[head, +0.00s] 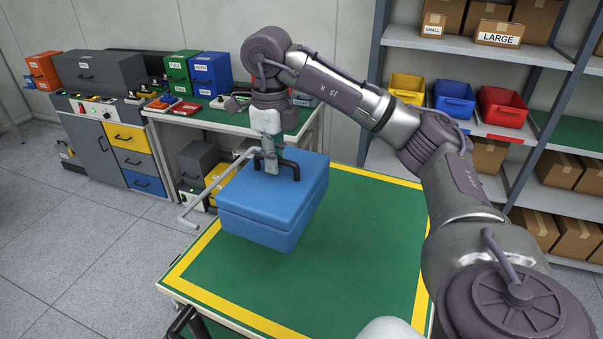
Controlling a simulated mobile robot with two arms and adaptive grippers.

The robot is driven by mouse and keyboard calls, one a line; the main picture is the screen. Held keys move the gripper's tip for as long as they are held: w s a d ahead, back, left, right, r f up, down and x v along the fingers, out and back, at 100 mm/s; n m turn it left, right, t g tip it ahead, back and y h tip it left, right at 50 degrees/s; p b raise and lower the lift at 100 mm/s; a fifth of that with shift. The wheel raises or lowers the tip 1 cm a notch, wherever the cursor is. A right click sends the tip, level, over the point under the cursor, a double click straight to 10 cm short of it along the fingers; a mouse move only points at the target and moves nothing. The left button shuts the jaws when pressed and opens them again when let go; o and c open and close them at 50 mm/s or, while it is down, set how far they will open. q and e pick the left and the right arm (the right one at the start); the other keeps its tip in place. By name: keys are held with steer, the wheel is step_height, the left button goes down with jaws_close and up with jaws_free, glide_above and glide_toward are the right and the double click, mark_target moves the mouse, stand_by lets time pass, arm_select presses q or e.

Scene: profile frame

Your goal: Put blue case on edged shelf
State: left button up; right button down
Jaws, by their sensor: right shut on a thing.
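The blue case (268,208) is a closed box with a black handle on its lid. It is at the far left part of a green cart top with a yellow border (340,270). I cannot tell whether its base touches the cart top or is slightly above it. My right gripper (272,164) points down and is shut on the handle. My left gripper is out of view. A grey rack with several shelves (479,50) stands at the back right; which surface is the edged shelf is not clear.
A metal push bar (190,222) runs along the cart's left side. The front and right of the cart top are clear. Yellow, blue and red bins (503,107) and cardboard boxes fill parts of the rack. A workbench with green and blue cases (212,75) stands behind.

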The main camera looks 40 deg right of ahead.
mark_target(300, 150)
steer(key=d+f, duration=0.1)
steer(key=d, duration=0.1)
steer(key=d+f, duration=0.1)
steer(key=d, duration=0.1)
steer(key=shift+w+d+f, duration=0.1)
steer(key=shift+w+f, duration=0.2)
steer(key=shift+w, duration=0.05)
steer(key=d+f, duration=0.1)
steer(key=w+d+f+p, duration=0.1)
steer(key=d, duration=0.1)
steer(key=w+d+f, duration=0.1)
steer(key=d, duration=0.1)
steer(key=shift+w+p, duration=0.1)
steer(key=shift+p, duration=0.25)
steer(key=shift+d+f, duration=0.2)
steer(key=shift+f, duration=0.2)
step_height(300, 150, down, 3)
steer(key=shift+f+p, duration=0.1)
steer(key=shift+p, duration=0.85)
steer(key=shift+f, duration=0.15)
